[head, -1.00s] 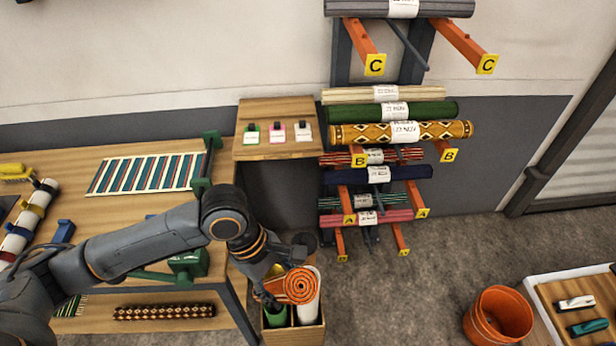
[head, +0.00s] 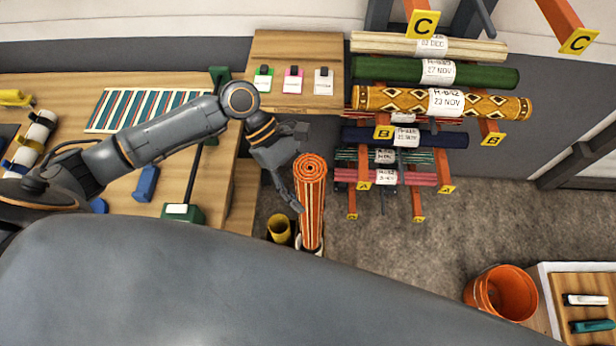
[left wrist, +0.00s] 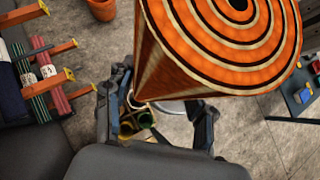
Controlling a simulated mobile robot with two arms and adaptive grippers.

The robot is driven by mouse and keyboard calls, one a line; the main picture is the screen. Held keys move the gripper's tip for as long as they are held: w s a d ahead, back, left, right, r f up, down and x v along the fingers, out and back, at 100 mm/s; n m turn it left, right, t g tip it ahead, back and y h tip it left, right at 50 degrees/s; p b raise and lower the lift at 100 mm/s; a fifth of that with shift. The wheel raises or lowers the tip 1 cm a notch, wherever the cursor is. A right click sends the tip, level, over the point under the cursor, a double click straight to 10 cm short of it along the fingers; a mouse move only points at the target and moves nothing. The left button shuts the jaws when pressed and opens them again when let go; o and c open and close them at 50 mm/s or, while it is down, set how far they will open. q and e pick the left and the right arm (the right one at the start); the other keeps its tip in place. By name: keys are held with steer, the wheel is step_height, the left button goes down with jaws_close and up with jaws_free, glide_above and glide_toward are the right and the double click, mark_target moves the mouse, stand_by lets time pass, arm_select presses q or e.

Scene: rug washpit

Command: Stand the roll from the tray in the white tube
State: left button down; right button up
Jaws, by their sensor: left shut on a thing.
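The orange striped roll (head: 312,200) stands nearly upright in the head view, its spiral end up. In the left wrist view the spiral end of the roll (left wrist: 225,40) fills the upper right. My left gripper (head: 298,183) is shut on the roll from its left side; its fingers (left wrist: 158,105) flank the roll in the wrist view. The white tube (head: 316,251) shows only as a pale rim around the roll's lower end. A pale rim also shows behind the roll in the wrist view (left wrist: 168,107). I cannot tell how deep the roll sits. My right gripper is not in view.
A yellow tube (head: 279,229) stands just left of the white tube. The rack of rolls (head: 430,100) is close on the right. The workbench (head: 120,185) is left. An orange bucket (head: 503,292) stands at lower right. My own grey body part covers the lower foreground.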

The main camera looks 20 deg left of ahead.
arm_select(q)
steer(key=shift+w+f+b, duration=0.2)
steer(key=shift+f+b, duration=2.15)
steer(key=shift+f, duration=3.85)
steer(key=shift+w+f+b, duration=0.2)
steer(key=shift+f+b, duration=2.15)
steer(key=shift+f, duration=3.85)
steer(key=shift+f+b, duration=2.5)
steer(key=shift+f, duration=1.55)
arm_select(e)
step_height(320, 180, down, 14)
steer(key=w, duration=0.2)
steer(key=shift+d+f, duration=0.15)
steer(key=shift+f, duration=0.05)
